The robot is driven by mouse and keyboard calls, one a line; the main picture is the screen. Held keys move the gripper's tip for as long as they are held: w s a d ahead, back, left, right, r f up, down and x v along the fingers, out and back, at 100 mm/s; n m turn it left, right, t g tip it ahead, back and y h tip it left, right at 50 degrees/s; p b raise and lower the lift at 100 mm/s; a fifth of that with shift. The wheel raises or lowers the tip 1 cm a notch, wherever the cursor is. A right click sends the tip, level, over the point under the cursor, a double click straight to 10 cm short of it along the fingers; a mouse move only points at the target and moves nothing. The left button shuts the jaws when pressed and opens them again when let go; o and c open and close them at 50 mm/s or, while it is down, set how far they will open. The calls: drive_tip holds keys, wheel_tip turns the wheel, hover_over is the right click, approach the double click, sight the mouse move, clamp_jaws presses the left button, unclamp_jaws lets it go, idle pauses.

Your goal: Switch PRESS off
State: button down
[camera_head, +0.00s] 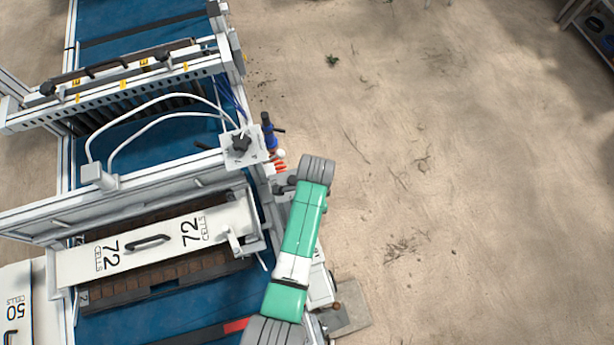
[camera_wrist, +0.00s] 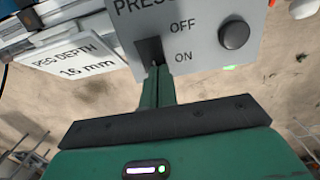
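In the wrist view a grey panel (camera_wrist: 205,50) is marked PRESS at its top edge, with OFF above ON. Left of these words is a dark upright switch (camera_wrist: 149,49) in the panel. Whether it is set to OFF or ON cannot be made out. My gripper (camera_wrist: 156,68) has its green fingers together, with no object visible between them. The fingertips are at the lower part of the switch and overlap it; contact cannot be told. In the head view my gripper is hidden beneath my arm, beside the machine's right side.
A round black knob (camera_wrist: 234,36) is on the panel's right. A white PEG DEPTH 16 mm plate (camera_wrist: 82,66) lies to the left. In the head view, the seeder frame (camera_head: 150,75) and a 72 CELLS plate (camera_head: 165,240) are left of my arm; bare ground is right.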

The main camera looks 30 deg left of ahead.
drive_tip(key=shift+s+r, duration=0.1)
drive_tip(key=shift+s+a+r+p, duration=0.3)
drive_tip(key=shift+s+a+p, duration=0.15)
drive_tip(key=shift+p, duration=0.35)
drive_tip(key=r+p, duration=0.5)
drive_tip(key=shift+w+d, duration=0.2)
drive_tip(key=shift+w, duration=0.1)
wheel_tip(320, 180, up, 9)
drive_tip(key=w+d+b, duration=0.1)
drive_tip(key=shift+w+d+f, duration=0.15)
drive_tip(key=shift+w+d, duration=0.1)
drive_tip(key=shift+d, duration=0.05)
